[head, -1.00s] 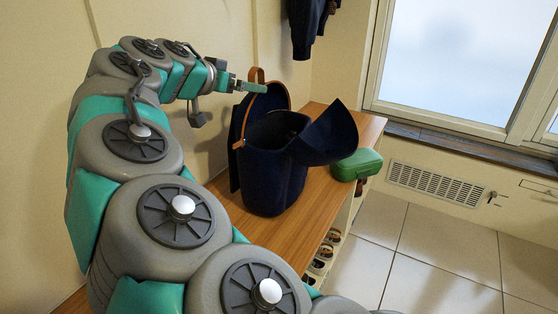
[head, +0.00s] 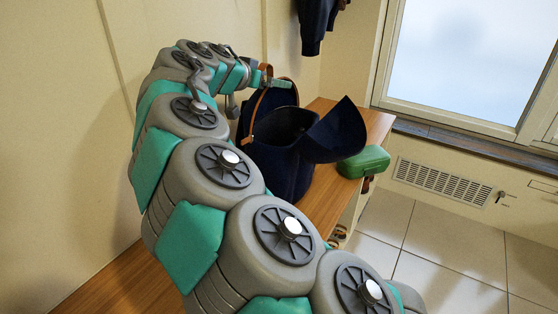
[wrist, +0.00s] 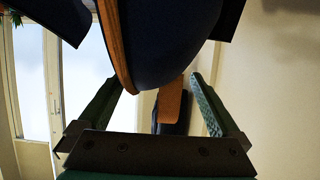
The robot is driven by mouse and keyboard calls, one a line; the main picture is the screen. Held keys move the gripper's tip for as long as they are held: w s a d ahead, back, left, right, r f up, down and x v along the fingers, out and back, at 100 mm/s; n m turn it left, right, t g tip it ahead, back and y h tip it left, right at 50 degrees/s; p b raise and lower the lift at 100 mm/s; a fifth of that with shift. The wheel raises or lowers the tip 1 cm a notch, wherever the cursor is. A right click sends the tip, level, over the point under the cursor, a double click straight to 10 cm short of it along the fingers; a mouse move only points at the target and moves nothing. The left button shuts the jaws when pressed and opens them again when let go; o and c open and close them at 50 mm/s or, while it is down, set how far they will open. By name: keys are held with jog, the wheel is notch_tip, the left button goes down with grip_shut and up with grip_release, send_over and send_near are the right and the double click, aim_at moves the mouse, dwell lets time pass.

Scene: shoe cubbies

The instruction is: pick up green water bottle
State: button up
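I see no green water bottle for certain in either view. A dark blue open-topped bag (head: 280,168) with a raised flap and a tan strap (head: 258,110) stands on the wooden bench. My gripper (head: 279,83) is at the bag's back, near its top and the strap, and partly hidden by my arm. In the wrist view my gripper (wrist: 156,82) has its two green fingers apart. The dark blue bag (wrist: 175,40) and its tan strap (wrist: 117,45) fill the view ahead and partly between the fingers. The inside of the bag is hidden.
A green rounded case (head: 363,162) sits at the bench's right edge. The wooden bench (head: 325,200) runs along the left wall, with cubbies below. A dark garment (head: 318,25) hangs above. The tiled floor (head: 440,250) at right is clear.

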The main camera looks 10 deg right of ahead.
grip_shut()
dwell(0.6)
